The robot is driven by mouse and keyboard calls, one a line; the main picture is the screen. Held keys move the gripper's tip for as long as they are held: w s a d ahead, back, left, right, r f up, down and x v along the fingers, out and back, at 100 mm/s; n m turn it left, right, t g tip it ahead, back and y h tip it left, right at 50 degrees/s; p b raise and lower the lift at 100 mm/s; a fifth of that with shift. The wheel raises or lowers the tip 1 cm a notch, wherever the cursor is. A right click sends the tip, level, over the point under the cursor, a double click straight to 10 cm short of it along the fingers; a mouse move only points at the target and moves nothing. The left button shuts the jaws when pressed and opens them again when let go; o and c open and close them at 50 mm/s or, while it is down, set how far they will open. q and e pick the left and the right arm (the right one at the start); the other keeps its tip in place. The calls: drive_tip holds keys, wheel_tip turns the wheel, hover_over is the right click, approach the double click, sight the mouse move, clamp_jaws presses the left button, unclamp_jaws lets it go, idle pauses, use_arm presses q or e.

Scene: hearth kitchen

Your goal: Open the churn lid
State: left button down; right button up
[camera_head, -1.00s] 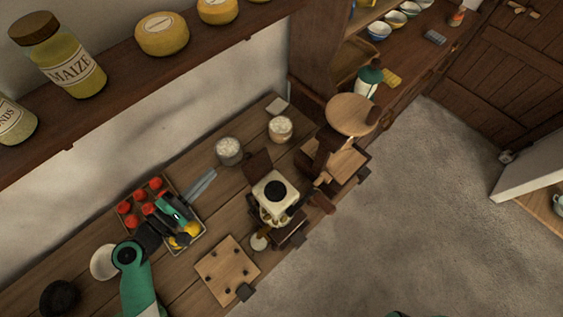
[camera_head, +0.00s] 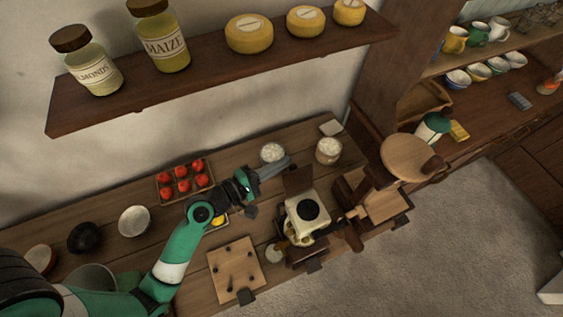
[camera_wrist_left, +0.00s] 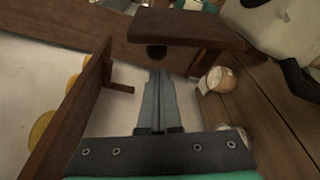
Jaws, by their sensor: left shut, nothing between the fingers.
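The cream churn (camera_head: 303,226) stands on the wooden bench, with a round dark opening on top. Its brown lid (camera_head: 298,180) stands raised at the back of the body. In the left wrist view the churn body (camera_wrist_left: 262,28) is at the upper right, and a dark board that looks like the lid (camera_wrist_left: 180,25) crosses the top, with a small dark knob under it. My left gripper (camera_head: 288,164) is shut and empty, its tips close behind the lid; in the wrist view its tips (camera_wrist_left: 158,74) lie just short of the knob. I cannot tell whether they touch. My right gripper is not in view.
Two pale-topped jars, one left (camera_head: 272,153) and one right (camera_head: 328,151), stand near the lid. A wooden device with a round disc (camera_head: 408,157) stands right of the churn. A peg board (camera_head: 236,268) lies in front. A shelf (camera_head: 215,75) overhangs the bench.

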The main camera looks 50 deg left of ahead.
use_arm(q)
drive_tip(key=shift+s+d+r, duration=0.15)
drive_tip(key=shift+d+r, duration=0.1)
drive_tip(key=shift+d, duration=0.15)
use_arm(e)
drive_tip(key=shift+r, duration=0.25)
use_arm(q)
drive_tip(key=shift+s+d+r+m+t, duration=0.15)
drive_tip(key=shift+d+r+m, duration=0.2)
drive_tip(key=shift+m, duration=0.25)
drive_tip(key=shift+d+r+m+t, duration=0.15)
drive_tip(key=shift+d+r+m, duration=0.15)
drive_tip(key=shift+m, duration=0.3)
drive_tip(key=shift+a, duration=0.1)
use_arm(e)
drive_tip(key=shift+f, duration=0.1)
use_arm(q)
drive_tip(key=w+a+f+b, duration=0.1)
drive_tip(key=a+f+b, duration=0.1)
drive_tip(key=a+b, duration=0.15)
drive_tip(key=s+r, duration=0.1)
drive_tip(key=s, duration=0.8)
drive_tip(key=shift+s+a+r, duration=0.2)
drive_tip(key=shift+s+r, duration=0.1)
drive_tip(key=shift+r, duration=0.05)
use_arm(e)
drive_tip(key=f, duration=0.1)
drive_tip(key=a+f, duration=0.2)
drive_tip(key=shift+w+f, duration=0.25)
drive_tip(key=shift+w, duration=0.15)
